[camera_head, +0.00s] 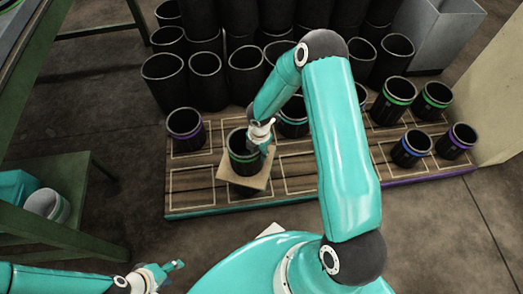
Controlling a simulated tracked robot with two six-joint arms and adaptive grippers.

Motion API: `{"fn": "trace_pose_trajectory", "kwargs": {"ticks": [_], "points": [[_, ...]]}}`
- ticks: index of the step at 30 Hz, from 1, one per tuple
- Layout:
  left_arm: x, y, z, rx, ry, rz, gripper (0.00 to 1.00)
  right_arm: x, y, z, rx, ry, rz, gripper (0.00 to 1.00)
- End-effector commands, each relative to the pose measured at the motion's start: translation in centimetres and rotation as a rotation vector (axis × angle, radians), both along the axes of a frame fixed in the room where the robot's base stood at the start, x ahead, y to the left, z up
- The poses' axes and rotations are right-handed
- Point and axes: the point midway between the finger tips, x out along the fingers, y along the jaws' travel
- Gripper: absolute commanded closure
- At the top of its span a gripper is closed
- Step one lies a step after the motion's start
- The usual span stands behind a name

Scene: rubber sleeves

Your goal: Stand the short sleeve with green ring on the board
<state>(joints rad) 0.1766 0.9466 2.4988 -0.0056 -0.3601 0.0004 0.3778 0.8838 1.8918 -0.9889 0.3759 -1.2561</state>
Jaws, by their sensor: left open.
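A black sleeve with a green ring (241,158) is upright at the front of the wooden board with outlined slots (205,202). A small tan square plate (250,183) shows beneath it; I cannot tell whether they touch. My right gripper (264,143) is at the sleeve's right rim, and its fingers are partly hidden, so its grip is unclear. My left gripper (175,269) is open and empty at the lower left, away from the board. More green-ringed sleeves stand at the right, one taller (393,102) and one shorter (431,101).
A purple-ringed sleeve (186,130) stands at the board's left. A blue-ringed sleeve (411,148) and another purple-ringed sleeve (456,141) stand at its right. Tall plain sleeves (164,80) crowd the back. A green table (60,175) is at the left. Several front slots look bare.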

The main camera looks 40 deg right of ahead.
Motion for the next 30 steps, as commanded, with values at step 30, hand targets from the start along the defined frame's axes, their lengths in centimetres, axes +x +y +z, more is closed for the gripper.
{"fn": "trace_pose_trajectory", "kwargs": {"ticks": [30], "points": [[0.0,0.0,5.4,0.000,0.000,0.000,0.47,-0.7,1.6,12.5,0.037,0.005,-0.066,0.67]]}}
